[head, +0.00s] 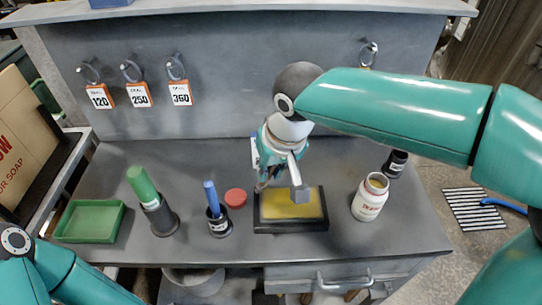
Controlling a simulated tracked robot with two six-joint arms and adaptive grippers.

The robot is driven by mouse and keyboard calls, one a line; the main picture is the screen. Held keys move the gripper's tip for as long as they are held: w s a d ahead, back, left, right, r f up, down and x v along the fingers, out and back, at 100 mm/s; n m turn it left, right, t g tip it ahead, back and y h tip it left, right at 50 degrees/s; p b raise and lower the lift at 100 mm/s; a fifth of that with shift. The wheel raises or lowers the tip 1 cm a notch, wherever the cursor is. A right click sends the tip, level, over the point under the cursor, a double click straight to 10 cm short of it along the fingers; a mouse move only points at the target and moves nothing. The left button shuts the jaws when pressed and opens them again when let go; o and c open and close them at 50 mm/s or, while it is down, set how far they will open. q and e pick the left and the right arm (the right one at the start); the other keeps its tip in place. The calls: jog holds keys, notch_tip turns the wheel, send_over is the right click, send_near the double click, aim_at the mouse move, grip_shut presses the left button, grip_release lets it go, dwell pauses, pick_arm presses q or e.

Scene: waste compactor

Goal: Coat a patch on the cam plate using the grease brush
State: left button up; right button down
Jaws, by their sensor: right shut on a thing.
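A flat plate with a yellow top in a dark frame (263,226), which I take for the cam plate, lies near the front middle of the bench. My right gripper (281,183) reaches down over its back part from the upper right. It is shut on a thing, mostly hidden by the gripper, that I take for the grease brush. I cannot tell whether its end touches the yellow surface. An open white jar (368,203) with a red-marked label stands to the right. My left arm shows at the lower left, but its gripper is out of view.
A red disc (235,198) lies left of the plate. A blue-handled tool (211,196) and a green-handled tool (142,186) stand in dark holders. A green tray (91,238) is at the left. A dark jar (396,164) stands back right. Numbered tags hang on the back panel.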

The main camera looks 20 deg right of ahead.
jog(key=shift+s+r+p, duration=0.1)
jog(key=shift+r+p, duration=0.2)
jog(key=shift+r, duration=0.35)
jog(key=shift+r+p, duration=0.65)
jog(key=shift+r, duration=0.05)
jog(key=shift+r+p, duration=1.15)
jog(key=shift+r, duration=0.3)
